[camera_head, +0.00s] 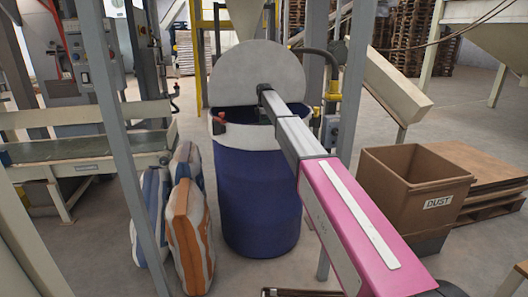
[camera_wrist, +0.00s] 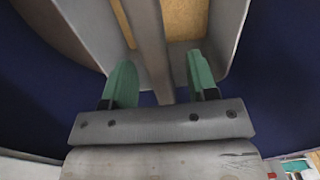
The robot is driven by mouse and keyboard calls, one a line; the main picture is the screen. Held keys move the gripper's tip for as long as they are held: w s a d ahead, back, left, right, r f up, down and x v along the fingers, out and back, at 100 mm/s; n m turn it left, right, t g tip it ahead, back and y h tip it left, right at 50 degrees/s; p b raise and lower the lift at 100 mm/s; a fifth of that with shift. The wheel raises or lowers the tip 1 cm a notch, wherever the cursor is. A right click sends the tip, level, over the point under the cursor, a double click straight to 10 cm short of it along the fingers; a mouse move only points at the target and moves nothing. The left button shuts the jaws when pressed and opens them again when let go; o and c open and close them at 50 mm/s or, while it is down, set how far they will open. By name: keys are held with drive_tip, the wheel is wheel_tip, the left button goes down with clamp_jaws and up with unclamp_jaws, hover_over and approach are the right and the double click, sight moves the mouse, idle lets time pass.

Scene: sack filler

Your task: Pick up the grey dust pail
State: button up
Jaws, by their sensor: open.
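The grey pail (camera_wrist: 224,36) shows in the wrist view, with tan material in it and blue walls around it. A grey bar, seemingly its handle (camera_wrist: 148,36), crosses over it. My gripper (camera_wrist: 160,65) is open, with a green finger on each side of this bar. I cannot tell whether the fingers touch it. In the head view my arm reaches to the mouth of the blue drum (camera_head: 255,200). My gripper and the pail are hidden there.
A round grey plate (camera_head: 257,72) stands upright behind the drum's mouth. Grey posts flank the drum. Striped sacks (camera_head: 188,228) lean at its left. A brown box labelled DUST (camera_head: 400,180) stands at the right, beside a wooden pallet (camera_head: 490,175).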

drive_tip(key=shift+f, duration=0.45)
clamp_jaws()
